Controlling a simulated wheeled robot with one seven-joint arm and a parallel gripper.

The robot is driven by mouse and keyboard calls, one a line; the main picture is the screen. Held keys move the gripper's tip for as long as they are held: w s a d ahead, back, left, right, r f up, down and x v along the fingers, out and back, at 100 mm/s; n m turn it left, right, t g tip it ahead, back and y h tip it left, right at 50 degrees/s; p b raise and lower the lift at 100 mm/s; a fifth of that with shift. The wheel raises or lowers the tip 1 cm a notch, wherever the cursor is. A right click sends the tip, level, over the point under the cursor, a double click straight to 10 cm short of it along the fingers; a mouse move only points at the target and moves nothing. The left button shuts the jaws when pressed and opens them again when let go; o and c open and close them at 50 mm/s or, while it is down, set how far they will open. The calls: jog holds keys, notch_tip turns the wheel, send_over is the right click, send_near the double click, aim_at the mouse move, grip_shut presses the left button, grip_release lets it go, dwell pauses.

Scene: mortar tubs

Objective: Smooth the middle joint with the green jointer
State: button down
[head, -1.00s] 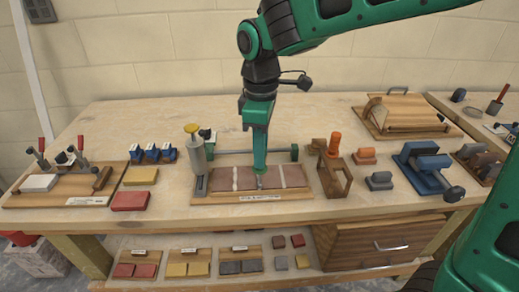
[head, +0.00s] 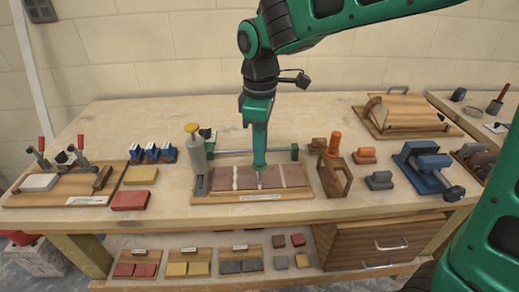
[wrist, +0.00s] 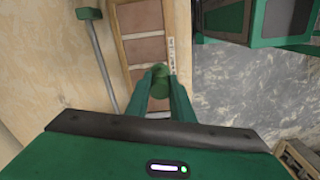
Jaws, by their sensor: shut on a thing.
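The tile board (head: 222,199) lies on the bench, with reddish-brown tiles parted by pale joints. The left joint (head: 235,178) looks wide and uneven, and the right joint (head: 281,177) is a pale strip. The middle joint (head: 259,181) shows partly below my gripper (head: 260,163). In the wrist view my gripper (wrist: 161,82) is shut on the green jointer (wrist: 160,70), over the board (wrist: 120,52). The fingers hide most of the jointer, and I cannot tell whether its tip touches the joint.
A grey tool with a yellow top (head: 195,150) stands at the board's left end. A wooden stand with an orange-handled tool (head: 334,145) is close on the right. A grey bar (head: 235,152) runs behind the board. Free bench lies in front.

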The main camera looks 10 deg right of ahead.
jog(key=shift+w, duration=0.15)
jog(key=shift+w, duration=0.6)
jog(key=shift+w+f, duration=0.1)
dwell(0.3)
jog(key=shift+w, duration=0.65)
jog(key=shift+w+d, duration=0.1)
jog(key=shift+w, duration=0.65)
